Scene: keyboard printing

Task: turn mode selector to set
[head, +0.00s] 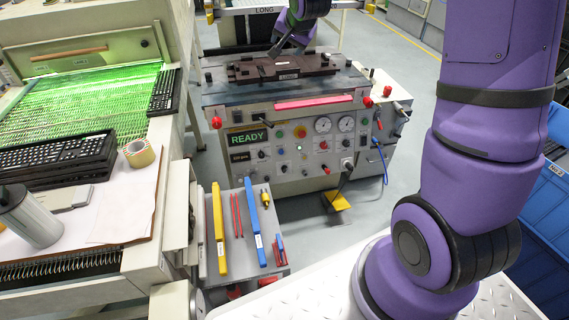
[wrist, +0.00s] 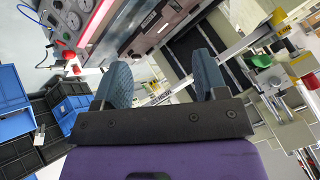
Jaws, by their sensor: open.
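The machine's grey control panel (head: 285,160) faces me in the head view, with a lit READY display (head: 248,138) and several small knobs and buttons. I cannot tell which small knob is the mode selector, as the labels are too small to read. My gripper (head: 290,44) is high at the back, above the dark fixture on the machine's top, away from the panel face. In the wrist view my gripper (wrist: 161,72) has its two blue-grey fingers wide apart with nothing between them. Part of the panel with round gauges (wrist: 72,20) shows at upper left there.
A red bar (head: 313,102) and red knobs stick out at the front. A small tool table (head: 241,262) stands before the panel. A workbench (head: 113,194) is at left, blue crates (head: 546,215) at right.

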